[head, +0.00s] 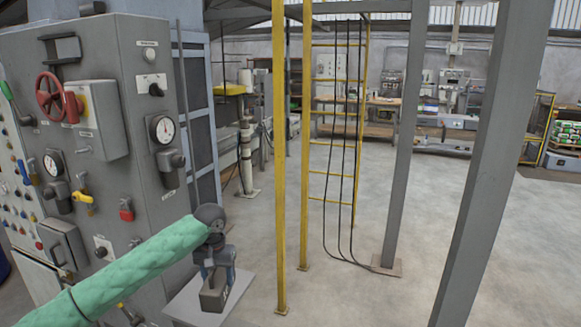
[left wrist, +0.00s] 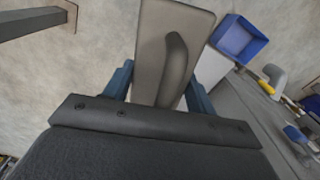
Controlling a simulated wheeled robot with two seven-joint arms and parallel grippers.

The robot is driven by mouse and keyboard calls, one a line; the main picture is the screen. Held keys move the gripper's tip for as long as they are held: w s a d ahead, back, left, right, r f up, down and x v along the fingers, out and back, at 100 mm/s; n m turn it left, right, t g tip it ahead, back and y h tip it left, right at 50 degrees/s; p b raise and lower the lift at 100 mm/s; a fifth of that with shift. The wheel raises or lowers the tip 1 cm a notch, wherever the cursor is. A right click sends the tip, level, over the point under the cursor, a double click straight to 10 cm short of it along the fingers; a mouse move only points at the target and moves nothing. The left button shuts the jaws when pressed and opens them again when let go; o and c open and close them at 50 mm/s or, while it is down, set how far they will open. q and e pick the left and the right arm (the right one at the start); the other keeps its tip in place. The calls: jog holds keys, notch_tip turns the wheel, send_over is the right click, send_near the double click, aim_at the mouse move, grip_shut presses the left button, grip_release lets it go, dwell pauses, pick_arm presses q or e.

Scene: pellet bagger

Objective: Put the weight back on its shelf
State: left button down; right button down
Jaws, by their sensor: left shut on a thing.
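The weight (head: 213,298) is a grey block with a handle on its face. It also shows in the left wrist view (left wrist: 150,40), between the two blue fingers. My left gripper (head: 214,272) is shut on the weight, and its fingers hide part of it. The shelf (head: 185,307) is a light grey plate on the side of the grey cabinet. In the head view the weight overlaps the shelf's right part; I cannot tell whether it touches the plate. A strip of pale plate (left wrist: 211,68) shows beside the weight in the left wrist view. My right gripper is not in view.
The control cabinet (head: 110,60) with gauges, a red handwheel (head: 56,97) and levers stands close on the left. A yellow post (head: 279,160) and a grey post (head: 485,170) stand to the right. A blue bin (left wrist: 240,38) is near the weight. Open floor lies between the posts.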

aim_at(220, 287)
pick_arm(q)
jog(key=s, duration=0.1)
jog(key=s+d+n, duration=0.1)
jog(key=s, duration=0.1)
jog(key=s+n, duration=0.1)
jog(key=shift+s+d+f, duration=0.2)
jog(key=shift+s+d, duration=0.05)
jog(key=shift+d, duration=0.15)
jog(key=s+a+f, duration=0.1)
jog(key=s+f, duration=0.6)
jog(key=s, duration=0.5)
jog(key=shift+s+a+m, duration=0.15)
jog(key=shift+s+m, duration=0.15)
jog(key=shift+m, duration=0.1)
